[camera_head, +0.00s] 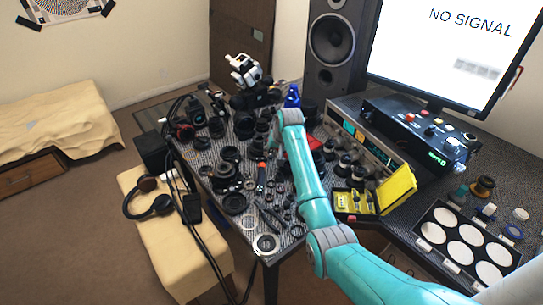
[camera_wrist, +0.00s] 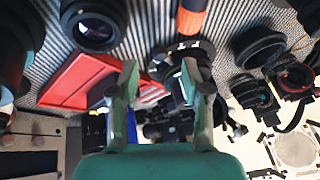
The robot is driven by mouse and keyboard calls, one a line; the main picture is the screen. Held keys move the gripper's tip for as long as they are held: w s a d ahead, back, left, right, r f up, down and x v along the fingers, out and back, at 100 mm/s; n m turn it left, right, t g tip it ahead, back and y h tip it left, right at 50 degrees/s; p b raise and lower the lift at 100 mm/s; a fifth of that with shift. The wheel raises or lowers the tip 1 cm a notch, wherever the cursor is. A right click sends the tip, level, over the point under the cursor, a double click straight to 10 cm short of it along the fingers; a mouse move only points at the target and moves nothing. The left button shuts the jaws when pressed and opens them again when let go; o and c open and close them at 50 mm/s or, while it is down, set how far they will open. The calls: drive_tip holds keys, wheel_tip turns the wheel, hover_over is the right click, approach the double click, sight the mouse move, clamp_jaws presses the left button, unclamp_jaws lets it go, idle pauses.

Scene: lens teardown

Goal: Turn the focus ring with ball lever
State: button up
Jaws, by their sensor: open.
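In the wrist view my gripper (camera_wrist: 160,75) is open, with its two pale fingers apart. A dark round lens part with white scale letters (camera_wrist: 203,47) lies just beyond and partly behind the right finger. I cannot tell whether the finger touches it. An orange and black cylinder (camera_wrist: 191,20) stands above it in the picture. I cannot make out a ball lever for certain on any ring. In the head view my teal arm reaches over the lens parts on the table, and its gripper is hidden.
A red tray or box (camera_wrist: 80,82) lies left of my fingers. Another lens (camera_wrist: 95,25) and several dark parts (camera_wrist: 258,48) crowd around. In the head view, a yellow case (camera_head: 398,188), a control box (camera_head: 420,130) and a monitor (camera_head: 445,45) stand to the right.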

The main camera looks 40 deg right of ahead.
sight(271, 157)
drive_tip(key=shift+x, duration=1.95)
clamp_jaws()
